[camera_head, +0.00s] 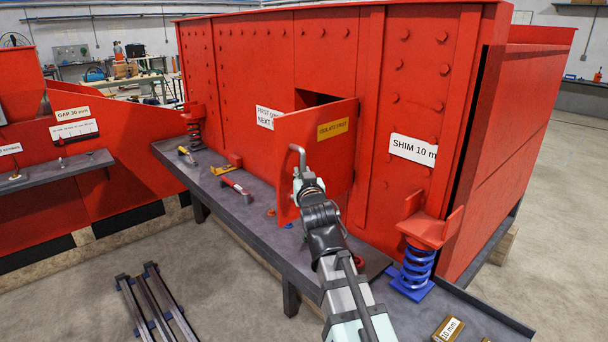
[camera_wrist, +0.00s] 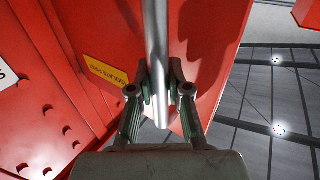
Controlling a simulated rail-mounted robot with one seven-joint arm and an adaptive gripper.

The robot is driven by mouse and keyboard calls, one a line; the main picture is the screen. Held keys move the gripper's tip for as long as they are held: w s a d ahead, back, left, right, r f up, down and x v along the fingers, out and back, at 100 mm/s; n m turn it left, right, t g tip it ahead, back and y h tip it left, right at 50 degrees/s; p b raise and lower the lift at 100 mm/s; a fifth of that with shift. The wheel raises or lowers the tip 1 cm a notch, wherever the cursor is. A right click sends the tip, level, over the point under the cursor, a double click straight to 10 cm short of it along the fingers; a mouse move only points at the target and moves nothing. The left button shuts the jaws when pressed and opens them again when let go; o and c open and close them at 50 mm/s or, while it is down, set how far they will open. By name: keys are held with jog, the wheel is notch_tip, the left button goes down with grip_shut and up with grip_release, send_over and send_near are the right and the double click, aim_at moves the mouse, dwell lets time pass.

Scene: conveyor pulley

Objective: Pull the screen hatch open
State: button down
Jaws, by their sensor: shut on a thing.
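The screen hatch (camera_head: 318,150) is a red panel with a yellow label, swung out from the red screen wall, with a dark opening showing behind its top edge. A grey bar handle (camera_head: 297,151) stands on its left part. My gripper (camera_head: 306,186) is at the lower part of this handle. In the wrist view my gripper (camera_wrist: 159,90) has its two fingers closed around the grey handle (camera_wrist: 157,40), one on each side. The red hatch (camera_wrist: 205,45) fills the area behind the fingers, and its yellow label (camera_wrist: 106,75) shows to the left.
A grey bench (camera_head: 225,195) runs along the wall below the hatch, holding a red-handled hammer (camera_head: 237,188) and a yellow tool (camera_head: 222,170). A blue spring (camera_head: 415,268) under a red bracket stands to the right.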

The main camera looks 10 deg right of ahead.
jog(key=c, duration=1.1)
grip_release()
jog(key=shift+a, duration=0.1)
